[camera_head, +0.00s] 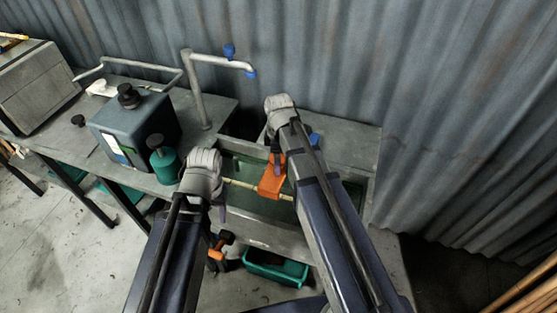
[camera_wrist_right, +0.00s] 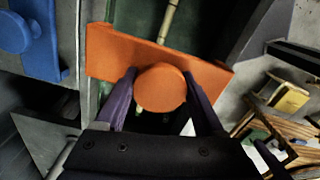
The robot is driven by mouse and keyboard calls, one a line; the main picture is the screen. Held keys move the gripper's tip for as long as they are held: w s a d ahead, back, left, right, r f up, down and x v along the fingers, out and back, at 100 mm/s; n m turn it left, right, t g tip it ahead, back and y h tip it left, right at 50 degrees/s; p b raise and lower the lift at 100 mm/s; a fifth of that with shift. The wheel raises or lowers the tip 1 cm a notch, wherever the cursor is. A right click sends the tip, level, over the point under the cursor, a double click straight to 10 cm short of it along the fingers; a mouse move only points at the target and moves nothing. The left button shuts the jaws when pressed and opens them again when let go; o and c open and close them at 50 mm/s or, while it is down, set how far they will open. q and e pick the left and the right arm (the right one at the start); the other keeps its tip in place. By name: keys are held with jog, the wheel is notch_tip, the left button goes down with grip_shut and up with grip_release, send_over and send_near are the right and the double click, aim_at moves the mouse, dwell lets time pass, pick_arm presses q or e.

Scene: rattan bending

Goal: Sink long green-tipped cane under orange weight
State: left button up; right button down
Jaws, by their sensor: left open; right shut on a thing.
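The orange weight (camera_head: 271,180) is a block with a round knob. My right gripper (camera_head: 276,152) is shut on that knob; in the right wrist view the purple fingers (camera_wrist_right: 160,92) close on both sides of it. The pale cane (camera_head: 243,184) lies across the green-lined sink (camera_head: 255,203) and passes beneath the weight. A piece of the cane also shows beyond the weight in the right wrist view (camera_wrist_right: 169,20).
A pipe with blue fittings (camera_head: 230,51) rises behind the sink. A dark boxy machine (camera_head: 137,128) and a green bottle (camera_head: 164,160) stand on the bench to the left. A green bin (camera_head: 275,268) sits below. A blue knobbed piece (camera_wrist_right: 14,34) is beside the weight.

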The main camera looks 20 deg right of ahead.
jog(key=shift+f+b, duration=5.7)
jog(key=shift+f, duration=0.4)
jog(key=shift+f+b, duration=0.25)
jog(key=shift+b, duration=0.05)
jog(key=shift+f+b, duration=3.35)
grip_release()
jog(key=shift+r, duration=0.1)
notch_tip(320, 180, up, 8)
jog(key=p, duration=0.8)
